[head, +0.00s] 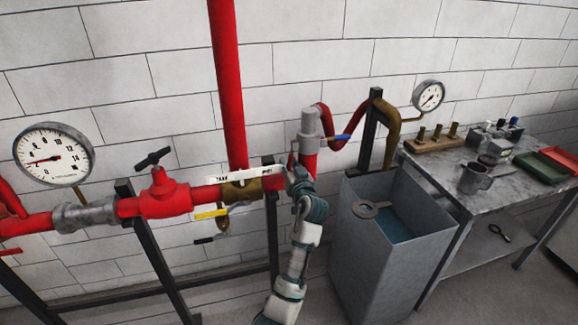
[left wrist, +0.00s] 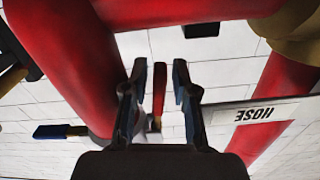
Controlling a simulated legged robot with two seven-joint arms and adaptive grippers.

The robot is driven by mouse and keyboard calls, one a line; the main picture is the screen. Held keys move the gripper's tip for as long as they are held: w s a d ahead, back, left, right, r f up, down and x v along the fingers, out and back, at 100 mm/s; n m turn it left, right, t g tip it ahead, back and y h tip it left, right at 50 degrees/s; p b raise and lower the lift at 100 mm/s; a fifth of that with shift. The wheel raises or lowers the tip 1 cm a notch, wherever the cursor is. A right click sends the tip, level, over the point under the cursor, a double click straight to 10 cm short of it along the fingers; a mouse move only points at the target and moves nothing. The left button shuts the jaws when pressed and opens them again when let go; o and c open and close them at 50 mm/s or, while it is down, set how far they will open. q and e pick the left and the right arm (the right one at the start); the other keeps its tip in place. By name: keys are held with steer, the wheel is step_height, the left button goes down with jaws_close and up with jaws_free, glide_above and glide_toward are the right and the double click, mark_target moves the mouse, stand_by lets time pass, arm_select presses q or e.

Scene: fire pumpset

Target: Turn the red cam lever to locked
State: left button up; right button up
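The red cam lever (left wrist: 159,85) shows in the left wrist view as a narrow red bar between the two fingers of my left gripper (left wrist: 159,72). The fingers are apart, with white wall visible on both sides of the lever, so they do not appear to press on it. In the head view my left gripper (head: 296,178) is at the right end of the red pipe run, just below the grey coupling (head: 309,122). There my gripper and the pipe largely hide the lever. I cannot read the lever's lock position. My right gripper is not in view.
A white label plate (head: 238,175) sits left of my gripper; its HOSE end (left wrist: 262,112) is close by in the wrist view. A blue valve handle (head: 341,137), yellow handle (head: 211,213) and red pipe (head: 228,90) are nearby. A grey bin (head: 385,265) stands to the right.

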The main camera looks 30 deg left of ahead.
arm_select(q)
steer(key=shift+d+r, duration=0.15)
steer(key=shift+r, duration=0.05)
